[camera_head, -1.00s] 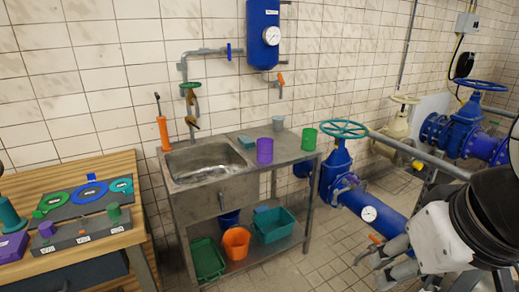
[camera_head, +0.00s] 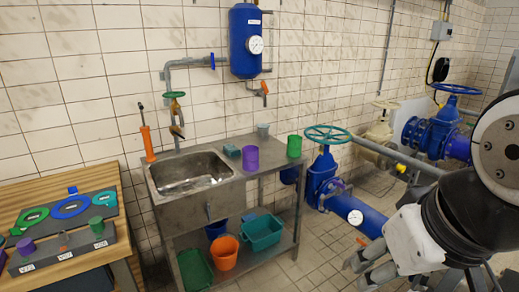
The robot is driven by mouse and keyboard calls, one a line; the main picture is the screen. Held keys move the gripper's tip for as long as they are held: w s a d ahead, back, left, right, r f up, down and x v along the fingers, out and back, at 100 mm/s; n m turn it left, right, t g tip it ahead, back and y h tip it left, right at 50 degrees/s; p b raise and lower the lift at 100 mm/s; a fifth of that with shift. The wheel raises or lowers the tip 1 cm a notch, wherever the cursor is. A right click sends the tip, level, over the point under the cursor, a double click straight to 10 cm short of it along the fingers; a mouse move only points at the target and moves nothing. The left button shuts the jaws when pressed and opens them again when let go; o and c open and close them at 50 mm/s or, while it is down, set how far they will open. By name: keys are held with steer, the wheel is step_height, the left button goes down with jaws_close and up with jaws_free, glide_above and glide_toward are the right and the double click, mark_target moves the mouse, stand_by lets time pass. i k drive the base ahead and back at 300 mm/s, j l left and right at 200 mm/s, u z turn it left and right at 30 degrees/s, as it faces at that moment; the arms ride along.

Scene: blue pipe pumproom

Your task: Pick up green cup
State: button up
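The green cup (camera_head: 294,146) stands upright on the right end of the metal sink counter (camera_head: 272,160), near its edge. My gripper (camera_head: 362,270) is at the lower right of the head view, lower than the cup and to its right, well apart from it. Its grey fingers show partly, with an orange bit near them. I cannot tell clearly how wide they are apart, and nothing is seen held in them.
A purple cup (camera_head: 250,158) stands left of the green cup, and a grey cup (camera_head: 263,130) behind. A teal handwheel (camera_head: 327,134) and blue pipe (camera_head: 352,209) stand right of the counter. Bins, including an orange bucket (camera_head: 224,253), sit on the lower shelf. A wooden table (camera_head: 115,175) is at left.

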mark_target(294, 142)
steer(key=i+j+z, duration=0.25)
steer(key=i+j, duration=0.25)
steer(key=i+j+z, duration=0.15)
steer(key=j, duration=0.25)
steer(key=i+j+z, duration=0.15)
steer(key=i+j, duration=0.2)
steer(key=i+j+z, duration=0.1)
steer(key=j, duration=0.25)
steer(key=i+j+z, duration=0.15)
steer(key=i+j, duration=0.15)
steer(key=i+j+z, duration=0.15)
steer(key=j, duration=0.35)
